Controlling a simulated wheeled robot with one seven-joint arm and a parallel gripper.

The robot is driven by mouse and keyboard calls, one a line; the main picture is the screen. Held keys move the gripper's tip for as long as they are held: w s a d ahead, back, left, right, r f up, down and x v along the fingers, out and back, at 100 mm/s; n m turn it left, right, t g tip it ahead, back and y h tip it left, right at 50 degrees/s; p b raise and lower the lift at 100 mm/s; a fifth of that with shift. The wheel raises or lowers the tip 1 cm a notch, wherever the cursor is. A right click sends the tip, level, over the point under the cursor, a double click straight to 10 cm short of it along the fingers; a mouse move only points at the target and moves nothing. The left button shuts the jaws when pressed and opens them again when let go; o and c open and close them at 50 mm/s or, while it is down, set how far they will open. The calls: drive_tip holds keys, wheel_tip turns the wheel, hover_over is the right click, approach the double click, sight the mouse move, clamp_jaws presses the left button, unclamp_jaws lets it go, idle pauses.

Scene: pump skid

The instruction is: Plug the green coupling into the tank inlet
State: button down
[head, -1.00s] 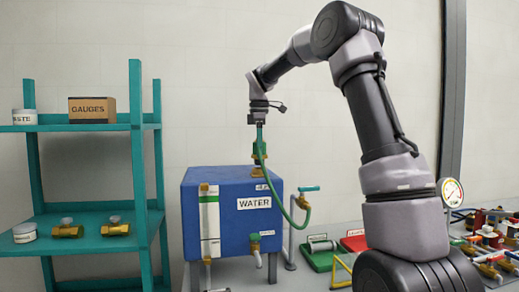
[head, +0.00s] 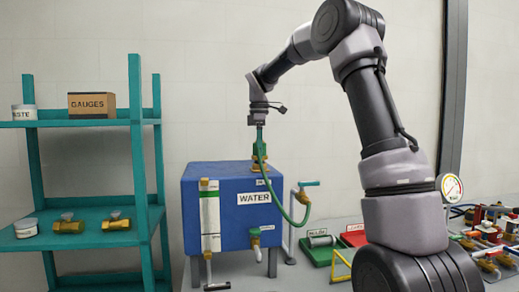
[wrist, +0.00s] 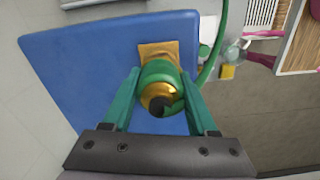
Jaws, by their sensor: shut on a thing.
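The blue tank labelled WATER (head: 225,212) stands on legs left of my arm. The brass tank inlet (head: 259,167) is on its top; its square brass base also shows in the wrist view (wrist: 158,49). My gripper (head: 260,143) points straight down over the inlet, shut on the green coupling (head: 259,153). In the wrist view the coupling (wrist: 160,78), a green band with brass parts, sits between both fingers. It appears upright and lined up with the inlet, at or just above it. The fingers hide whether it is seated. A green hose (head: 286,213) loops from it down the tank's right side.
A teal-handled valve on a pipe (head: 309,184) stands right of the tank. A green tray (head: 318,251) and a red tray (head: 354,238) lie further right. A teal shelf (head: 90,213) with brass valves stands left. A pressure gauge (head: 452,188) is far right.

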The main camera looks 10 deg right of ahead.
drive_tip(key=shift+f, duration=0.55)
drive_tip(key=shift+c, duration=0.6)
unclamp_jaws()
wheel_tip(320, 180, up, 10)
drive_tip(key=shift+r, duration=0.4)
